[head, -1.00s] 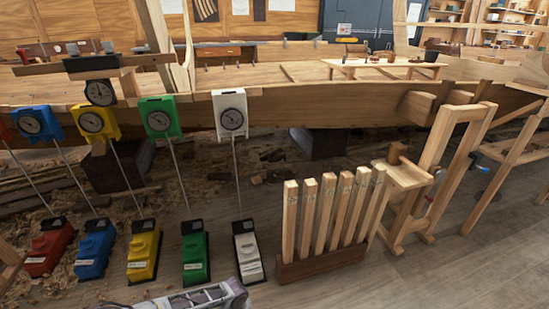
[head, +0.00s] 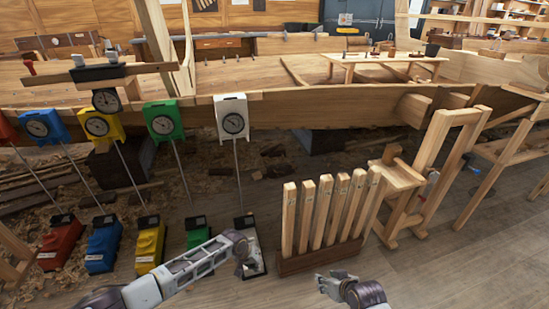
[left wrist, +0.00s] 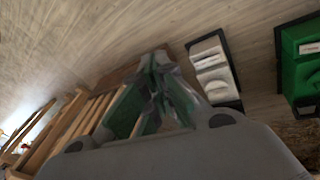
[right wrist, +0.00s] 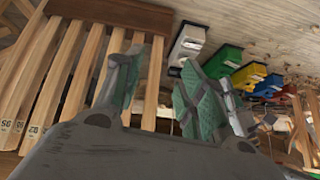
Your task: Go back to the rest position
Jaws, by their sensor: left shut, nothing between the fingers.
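My left gripper (head: 246,266) is low in the head view, in front of the white base block (head: 254,240). In the left wrist view its fingers (left wrist: 158,62) are together with nothing between them. My right gripper (head: 328,283) is at the bottom middle of the head view, in front of the row of upright wooden slats (head: 325,212). In the right wrist view its two fingers (right wrist: 160,66) stand apart with nothing seen between them.
Coloured dial gauges on rods stand left, including a green one (head: 162,121) and a white one (head: 232,118). The slats stand in a dark wooden block (head: 318,259). A wooden trestle (head: 440,170) and the planked hull (head: 330,104) lie beyond. The floor (head: 470,265) at lower right is clear.

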